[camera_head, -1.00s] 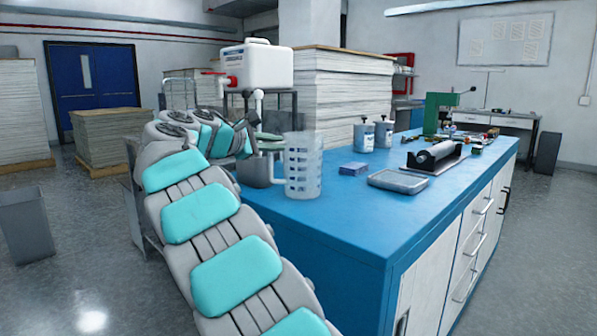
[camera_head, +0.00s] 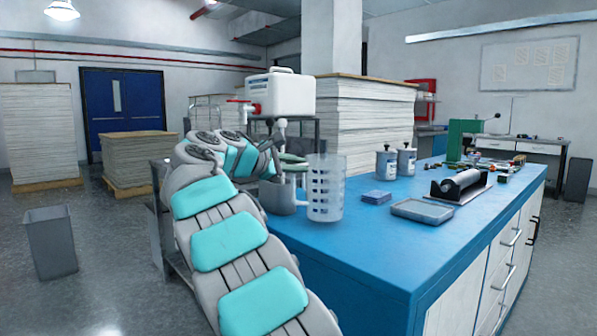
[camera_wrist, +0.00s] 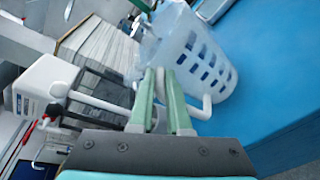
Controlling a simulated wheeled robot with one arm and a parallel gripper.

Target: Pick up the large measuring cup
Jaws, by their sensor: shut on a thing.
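The large measuring cup (camera_head: 326,190) is tall, translucent white, with blue showing through slots in its wall. It is upright near the left edge of the blue table in the head view. It also shows in the wrist view (camera_wrist: 205,60), just past my fingertips. My gripper (camera_head: 298,168) comes from the left; its green fingers (camera_wrist: 158,80) are shut on the cup's handle side. The exact contact is partly hidden. I cannot tell surely whether the cup's base touches the table.
Blue cards (camera_head: 376,198), a shallow grey tray (camera_head: 422,211), two grey canisters (camera_head: 386,165) and a black roller (camera_head: 460,184) lie to the right. The blue table's (camera_head: 365,255) front is clear.

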